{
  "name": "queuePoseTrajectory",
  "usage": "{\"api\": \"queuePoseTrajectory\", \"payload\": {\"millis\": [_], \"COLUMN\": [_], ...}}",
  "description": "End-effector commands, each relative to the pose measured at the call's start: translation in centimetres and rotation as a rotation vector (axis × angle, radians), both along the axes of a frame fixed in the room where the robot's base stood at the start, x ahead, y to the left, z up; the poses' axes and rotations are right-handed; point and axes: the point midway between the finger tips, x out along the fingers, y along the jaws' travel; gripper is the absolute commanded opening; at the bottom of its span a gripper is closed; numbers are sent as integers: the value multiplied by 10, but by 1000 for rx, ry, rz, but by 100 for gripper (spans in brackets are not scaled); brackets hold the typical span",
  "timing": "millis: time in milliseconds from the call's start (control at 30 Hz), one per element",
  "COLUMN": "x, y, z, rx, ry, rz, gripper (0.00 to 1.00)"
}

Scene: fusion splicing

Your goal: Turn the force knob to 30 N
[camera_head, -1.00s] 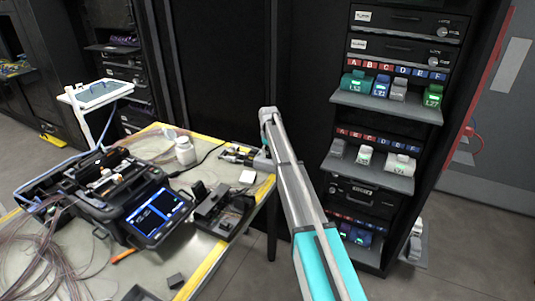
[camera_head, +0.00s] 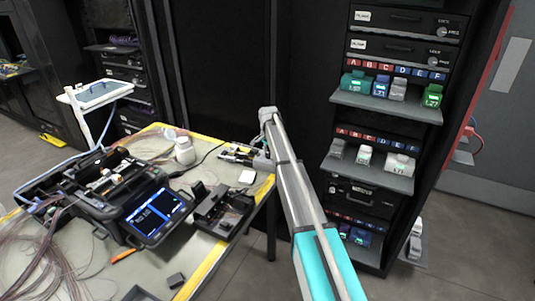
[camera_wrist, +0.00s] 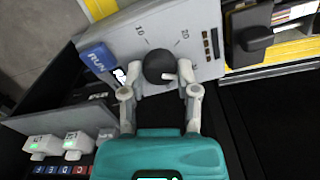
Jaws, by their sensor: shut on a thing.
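The force knob (camera_wrist: 158,66) is a dark round knob on a light grey panel (camera_wrist: 203,28) in the wrist view. Printed marks "10" and "20" stand on the panel beyond it. A small white mark shows at the knob's lower right, but I cannot tell the exact setting. My gripper (camera_wrist: 160,78) has one finger on each side of the knob and is shut on it. In the head view the arm reaches to the far right corner of the table, where the small tester (camera_head: 239,154) sits; the knob cannot be made out there.
A blue RUN switch (camera_wrist: 98,57) is left of the knob. A black part (camera_wrist: 250,40) stands right of the panel. On the table (camera_head: 100,262) are a fusion splicer (camera_head: 128,200), a white bottle (camera_head: 185,152) and a black tray (camera_head: 222,210). A rack with shelves (camera_head: 388,102) stands at right.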

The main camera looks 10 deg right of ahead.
Motion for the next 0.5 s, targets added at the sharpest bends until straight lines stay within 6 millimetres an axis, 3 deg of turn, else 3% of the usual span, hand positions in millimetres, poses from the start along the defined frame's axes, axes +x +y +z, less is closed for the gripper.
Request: {"api": "queuePoseTrajectory", "payload": {"millis": [500], "x": [2], "y": [2], "z": [0], "rx": [3], "ry": [-4], "rz": [-56], "gripper": [0]}}
